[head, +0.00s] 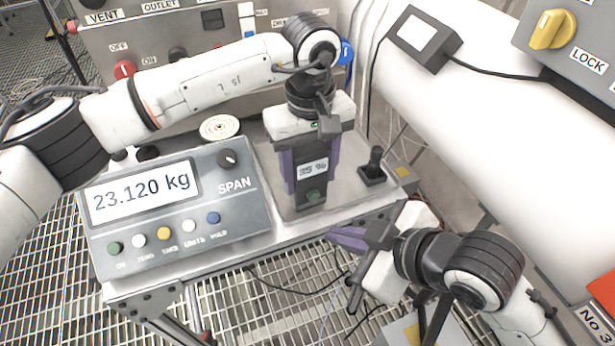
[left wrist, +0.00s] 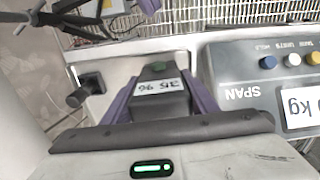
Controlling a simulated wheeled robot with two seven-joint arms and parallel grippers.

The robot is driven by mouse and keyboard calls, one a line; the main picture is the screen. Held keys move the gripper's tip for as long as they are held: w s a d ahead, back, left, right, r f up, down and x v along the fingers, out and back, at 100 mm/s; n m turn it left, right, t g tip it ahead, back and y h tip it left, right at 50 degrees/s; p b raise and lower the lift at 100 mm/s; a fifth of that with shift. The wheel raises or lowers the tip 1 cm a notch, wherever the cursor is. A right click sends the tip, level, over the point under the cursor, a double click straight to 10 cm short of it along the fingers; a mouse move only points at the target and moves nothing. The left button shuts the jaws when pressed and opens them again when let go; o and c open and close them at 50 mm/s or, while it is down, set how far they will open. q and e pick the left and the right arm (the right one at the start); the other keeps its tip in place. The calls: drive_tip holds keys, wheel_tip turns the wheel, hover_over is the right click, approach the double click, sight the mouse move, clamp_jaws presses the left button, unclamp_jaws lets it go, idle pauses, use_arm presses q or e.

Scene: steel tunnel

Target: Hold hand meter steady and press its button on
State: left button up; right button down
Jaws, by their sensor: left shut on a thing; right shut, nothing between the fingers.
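Whether the meter touches the bench top is unclear.
A bench scale (head: 240,205) reading 23.120 kg, with several coloured buttons, stands left of the meter. A small black joystick-like post (head: 374,165) is right of it. A large white pipe (head: 470,125) runs along the right. A control panel (head: 170,50) stands behind.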

use_arm(q)
drive_tip(key=o, duration=1.3)
drive_tip(key=shift+c, duration=0.2)
